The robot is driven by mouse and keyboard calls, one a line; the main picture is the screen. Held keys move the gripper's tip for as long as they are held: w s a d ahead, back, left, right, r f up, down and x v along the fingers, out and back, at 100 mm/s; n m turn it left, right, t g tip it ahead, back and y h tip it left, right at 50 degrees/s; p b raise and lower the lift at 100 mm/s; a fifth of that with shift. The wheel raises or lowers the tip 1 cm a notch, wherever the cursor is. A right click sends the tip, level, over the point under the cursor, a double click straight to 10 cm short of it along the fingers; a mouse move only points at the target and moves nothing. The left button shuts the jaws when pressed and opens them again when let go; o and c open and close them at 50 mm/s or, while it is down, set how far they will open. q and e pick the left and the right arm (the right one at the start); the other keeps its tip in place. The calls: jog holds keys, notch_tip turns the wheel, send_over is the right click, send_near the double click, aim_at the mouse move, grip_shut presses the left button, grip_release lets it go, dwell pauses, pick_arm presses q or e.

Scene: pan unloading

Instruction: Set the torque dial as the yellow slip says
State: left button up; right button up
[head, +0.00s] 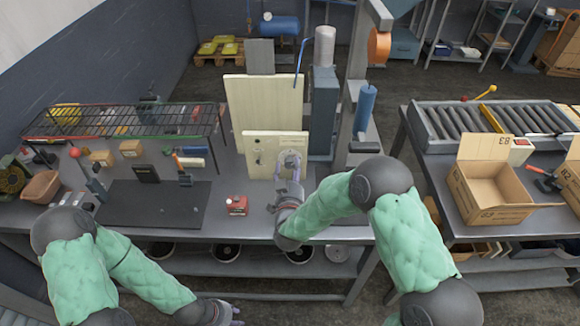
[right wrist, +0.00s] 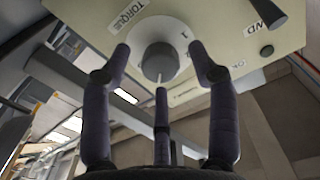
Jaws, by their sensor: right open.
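A pale panel (head: 262,142) stands upright on the workbench and carries a grey round dial (head: 290,157). In the right wrist view the dial (right wrist: 158,62) sits on a lighter disc below a label reading TORQUE (right wrist: 127,14); a mark like a 1 shows on the disc. I cannot make out a yellow slip.
A dark mat (head: 150,204) and a wire rack (head: 125,119) occupy the bench's left side. A small red device (head: 237,205) stands before the panel. An open cardboard box (head: 487,213) is on the right bench.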

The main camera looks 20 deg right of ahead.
jog(key=shift+x, duration=0.95)
jog(key=c, duration=1.1)
jog(key=shift+c, duration=0.2)
